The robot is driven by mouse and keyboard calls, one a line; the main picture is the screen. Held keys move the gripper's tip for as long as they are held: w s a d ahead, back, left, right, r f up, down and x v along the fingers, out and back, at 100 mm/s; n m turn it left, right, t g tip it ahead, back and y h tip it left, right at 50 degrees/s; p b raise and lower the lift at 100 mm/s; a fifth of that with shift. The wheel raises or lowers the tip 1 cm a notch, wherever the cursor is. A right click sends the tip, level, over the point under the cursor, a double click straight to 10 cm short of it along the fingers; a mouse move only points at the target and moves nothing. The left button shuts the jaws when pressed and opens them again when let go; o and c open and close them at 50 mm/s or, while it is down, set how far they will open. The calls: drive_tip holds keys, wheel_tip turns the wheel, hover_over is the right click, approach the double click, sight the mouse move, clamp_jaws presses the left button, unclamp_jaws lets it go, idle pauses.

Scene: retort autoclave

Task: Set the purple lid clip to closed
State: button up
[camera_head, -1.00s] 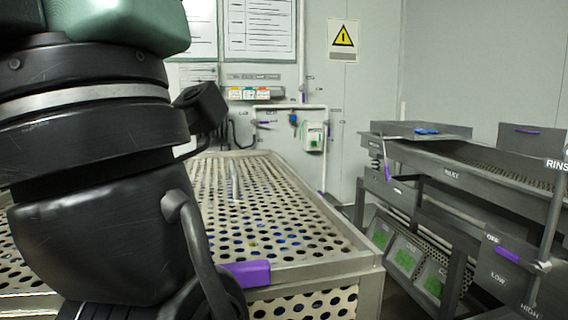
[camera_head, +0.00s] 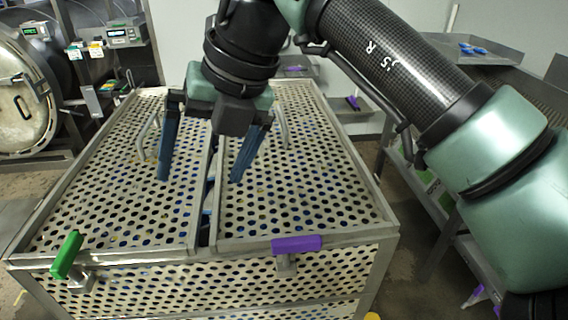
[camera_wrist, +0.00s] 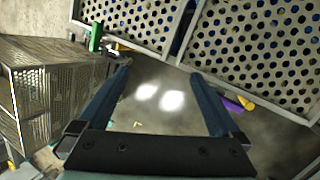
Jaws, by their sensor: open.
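The purple lid clip (camera_head: 297,244) is on the front rim of a perforated metal basket, right of its middle. Its handle lies level along the rim. It also shows in the wrist view (camera_wrist: 238,102), right of the right finger. A green clip (camera_head: 67,255) at the rim's left stands tilted upright; it shows in the wrist view too (camera_wrist: 96,36). My gripper (camera_head: 203,181) is open and empty, above the basket lid (camera_head: 300,190) and behind the clips in the head view. In the wrist view, floor shows between its fingers.
The lid has two perforated halves with a gap between them and upright handles (camera_head: 283,128). A round autoclave door (camera_head: 22,105) stands at the far left. Metal benches (camera_head: 465,48) are at the right. Another perforated basket (camera_wrist: 45,95) is left in the wrist view.

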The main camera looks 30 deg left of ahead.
sight(297, 239)
drive_tip(key=w+d+m+t+h+p, duration=0.1)
drive_tip(key=w+d+m+h+p, duration=0.25)
drive_tip(key=d, duration=0.75)
drive_tip(key=shift+n+h, duration=0.45)
drive_tip(key=shift+h, duration=0.1)
drive_tip(key=f+p, duration=0.1)
drive_tip(key=f, duration=0.3)
drive_tip(key=f+p, duration=0.1)
drive_tip(key=f, duration=0.3)
drive_tip(key=f+p, duration=0.1)
drive_tip(key=f, duration=0.3)
drive_tip(key=shift+w+a, duration=0.15)
drive_tip(key=shift+w, duration=0.1)
drive_tip(key=c, duration=1)
